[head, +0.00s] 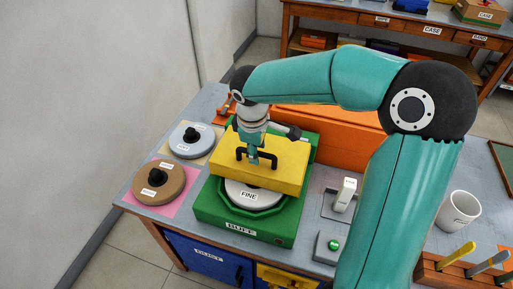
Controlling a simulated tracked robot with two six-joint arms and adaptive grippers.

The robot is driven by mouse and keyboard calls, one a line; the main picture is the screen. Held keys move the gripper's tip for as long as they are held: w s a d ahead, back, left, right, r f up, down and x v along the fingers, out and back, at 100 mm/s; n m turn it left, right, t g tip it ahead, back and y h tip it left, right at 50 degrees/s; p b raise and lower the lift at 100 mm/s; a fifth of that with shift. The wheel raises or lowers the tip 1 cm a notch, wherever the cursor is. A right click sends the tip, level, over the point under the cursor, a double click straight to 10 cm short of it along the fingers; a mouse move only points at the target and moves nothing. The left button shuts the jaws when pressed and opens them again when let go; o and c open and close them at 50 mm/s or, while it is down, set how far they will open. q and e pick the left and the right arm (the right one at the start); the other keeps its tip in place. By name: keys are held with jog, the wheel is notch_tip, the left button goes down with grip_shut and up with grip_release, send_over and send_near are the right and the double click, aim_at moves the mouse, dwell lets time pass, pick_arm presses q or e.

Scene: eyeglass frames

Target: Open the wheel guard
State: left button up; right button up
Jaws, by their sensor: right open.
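The wheel guard (285,175) is a yellow cover with a black handle (271,158) on top. It sits over the green BUFF machine (208,206) and covers the back part of a pale wheel labelled FINE (248,195), whose front part shows. My right gripper (254,160) points down at the handle, with its fingers at the bar. It is open; I cannot tell whether the fingers touch the bar. My left gripper is not in view.
Two round wheels, a grey one (182,142) and a brown one (158,190), lie on coloured mats at the left. A white switch (345,195), a green button (333,245), a white mug (459,210) and a tool rack (440,272) stand at the right. An orange block (345,140) is behind.

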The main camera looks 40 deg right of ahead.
grip_shut()
jog(key=shift+r, duration=0.15)
dwell(0.4)
